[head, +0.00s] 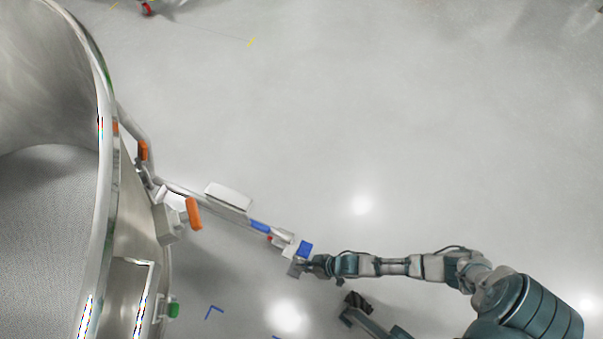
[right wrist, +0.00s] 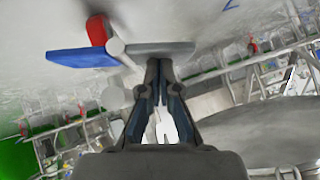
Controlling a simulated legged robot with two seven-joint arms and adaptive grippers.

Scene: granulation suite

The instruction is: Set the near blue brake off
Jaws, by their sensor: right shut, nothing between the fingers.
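The near blue brake (head: 305,248) is at the outer end of the vessel frame's bar in the head view. In the right wrist view its blue half (right wrist: 82,56) points left, and a grey half (right wrist: 165,48) points right from a pale hub. My right gripper (head: 303,266) is shut and empty, close beside the grey half. In the right wrist view its fingertips (right wrist: 158,68) are just below the grey half; I cannot tell whether they touch.
A large steel vessel (head: 104,190) fills the left, with orange parts (head: 194,213) and a green part (head: 173,310) on its side. A second blue piece (head: 260,226) lies along the bar. A red part (right wrist: 96,30) stands near the brake. Open floor is at upper right.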

